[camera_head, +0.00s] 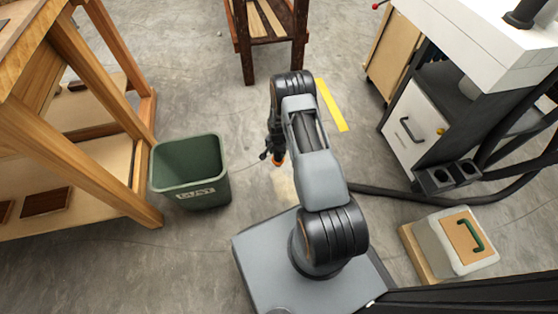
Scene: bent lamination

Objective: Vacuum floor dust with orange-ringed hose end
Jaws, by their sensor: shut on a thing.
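My gripper (268,153) is low over the floor in the middle of the view, partly hidden by my own arm. It is shut on the hose end, whose orange ring (279,162) shows just below the jaws. The black hose (390,194) comes out from behind my arm and runs right along the floor towards the machine. A pale tan patch of floor dust (284,186) lies just below the orange ring in the picture, partly covered by my arm. I cannot tell whether the hose end touches the floor.
A green bin (190,172) stands left of my gripper, near a wooden workbench (75,140). A black and white machine (440,100) stands at right. A box with a green handle (455,242) is at lower right. A yellow floor strip (331,105) and dark wooden stand (270,38) lie beyond.

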